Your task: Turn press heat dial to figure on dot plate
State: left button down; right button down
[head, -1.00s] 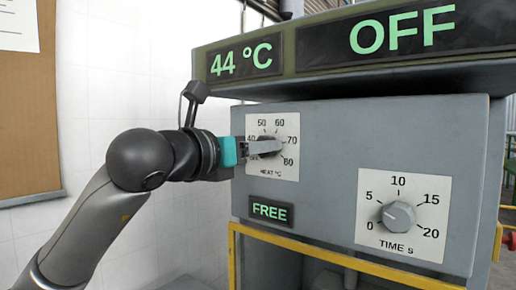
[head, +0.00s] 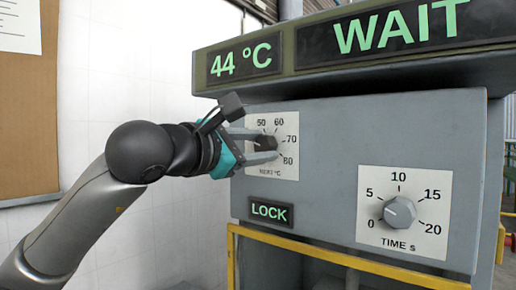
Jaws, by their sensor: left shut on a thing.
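The heat dial (head: 265,144) sits on a white scale plate (head: 288,122) marked 50, 60, 70 and 80 where it shows, at the upper left of the grey press panel. My left gripper (head: 266,146) comes in from the left and is shut on the heat dial, its fingers tilted, one above and one below the knob. The fingers hide the dial's pointer and the lower left figures, so I cannot tell its setting. The temperature display (head: 240,63) reads 44 °C. No dot plate shows in this view. My right gripper is not in view.
The large display (head: 395,28) reads WAIT and the small one (head: 270,212) reads LOCK. A time dial (head: 399,212) is at the lower right of the panel. A yellow rail (head: 340,260) runs below. A brown board (head: 30,110) hangs on the left wall.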

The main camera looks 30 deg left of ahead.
pick_arm(q)
jog(key=m, duration=0.4)
jog(key=shift+m, duration=2.2)
jog(key=shift+c, duration=1.7)
grip_release()
jog(key=shift+s, duration=0.1)
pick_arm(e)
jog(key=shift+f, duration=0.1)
pick_arm(q)
jog(key=s+a+b, duration=0.1)
jog(key=s+b, duration=0.6)
jog(key=s, duration=0.8)
jog(key=shift+b, duration=0.3)
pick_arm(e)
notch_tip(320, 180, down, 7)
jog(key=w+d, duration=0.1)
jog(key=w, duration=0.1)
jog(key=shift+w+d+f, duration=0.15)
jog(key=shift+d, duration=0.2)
